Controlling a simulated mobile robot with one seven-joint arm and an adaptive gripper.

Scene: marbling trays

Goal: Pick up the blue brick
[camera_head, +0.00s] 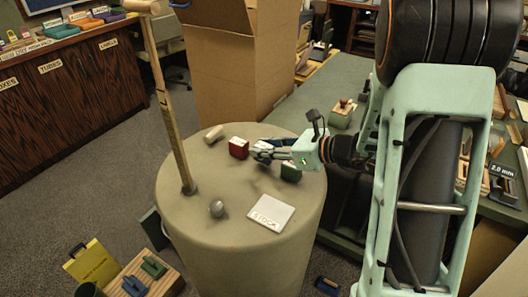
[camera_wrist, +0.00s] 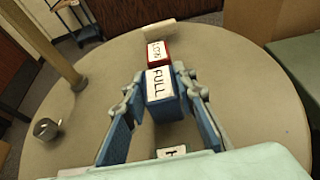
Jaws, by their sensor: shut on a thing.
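The blue brick (camera_wrist: 166,111) has a white top label reading FULL. It sits between the two fingers of my gripper (camera_wrist: 165,93) in the wrist view, and my gripper is shut on it. In the head view, my gripper (camera_head: 264,152) is over the round table, and its fingers largely hide the blue brick. Whether the brick touches the tabletop or is slightly raised, I cannot tell. A red brick (camera_head: 238,147) stands just beyond it; its label reads LOW in the wrist view (camera_wrist: 158,50). A green brick (camera_head: 290,173) stands below my wrist.
The round table (camera_head: 190,240) also holds a cream block (camera_head: 214,133), an upright wooden post (camera_head: 167,100), a metal knob (camera_head: 217,208) and a STOCK card (camera_head: 271,213). A large cardboard box (camera_head: 235,75) rises behind. The table's front is mostly clear.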

